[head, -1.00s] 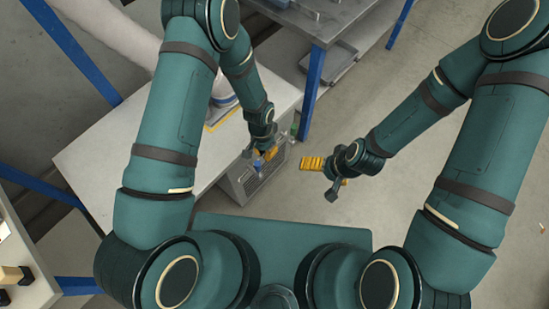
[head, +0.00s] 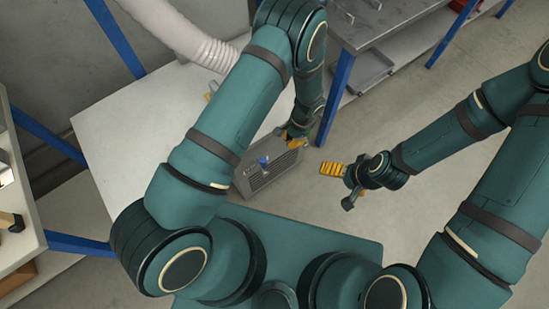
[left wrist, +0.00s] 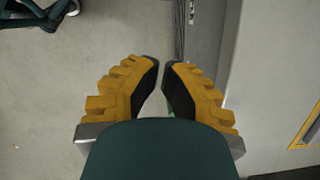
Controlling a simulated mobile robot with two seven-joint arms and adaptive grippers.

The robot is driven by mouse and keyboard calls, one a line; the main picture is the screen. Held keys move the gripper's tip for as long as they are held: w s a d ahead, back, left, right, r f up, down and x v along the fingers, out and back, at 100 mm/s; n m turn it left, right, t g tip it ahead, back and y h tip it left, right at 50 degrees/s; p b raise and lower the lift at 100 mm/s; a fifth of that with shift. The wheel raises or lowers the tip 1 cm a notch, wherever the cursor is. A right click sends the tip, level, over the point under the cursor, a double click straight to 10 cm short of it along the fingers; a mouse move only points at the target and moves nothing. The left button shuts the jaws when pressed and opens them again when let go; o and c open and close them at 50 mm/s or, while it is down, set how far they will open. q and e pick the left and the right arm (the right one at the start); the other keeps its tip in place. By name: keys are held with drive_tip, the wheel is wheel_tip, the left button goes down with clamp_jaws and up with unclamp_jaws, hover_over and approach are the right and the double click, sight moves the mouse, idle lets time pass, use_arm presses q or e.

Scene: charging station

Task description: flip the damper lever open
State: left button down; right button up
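A grey vented box (head: 268,177) stands at the table's front edge in the head view. A small blue piece (head: 264,161) stands up from its top. It may be the damper lever, but its position is too small to read. My left gripper (head: 294,141) is beyond the box's far right end, apart from the blue piece. The left wrist view shows its yellow fingers (left wrist: 161,68) open with a narrow gap at the tips and nothing clearly held. My right gripper (head: 344,184) is open and empty above the floor, right of the box.
A white table (head: 130,135) lies to the left, with a white flexible hose (head: 190,35) at its back. A grey metal bench (head: 375,28) with a blue leg (head: 335,98) stands behind my left gripper. The floor (head: 440,85) at the right is clear.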

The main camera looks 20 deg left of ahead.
sight(264, 166)
use_arm(q)
drive_tip(key=s+a+f+b, duration=0.2)
drive_tip(key=s+a+f, duration=0.2)
drive_tip(key=f, duration=0.5)
drive_tip(key=shift+a+f, duration=0.35)
drive_tip(key=shift+a, duration=0.05)
drive_tip(key=shift+s, duration=0.2)
drive_tip(key=shift+s+a+r+t+h, duration=0.1)
drive_tip(key=shift+s+a+t+h, duration=0.05)
drive_tip(key=shift+t+h, duration=0.25)
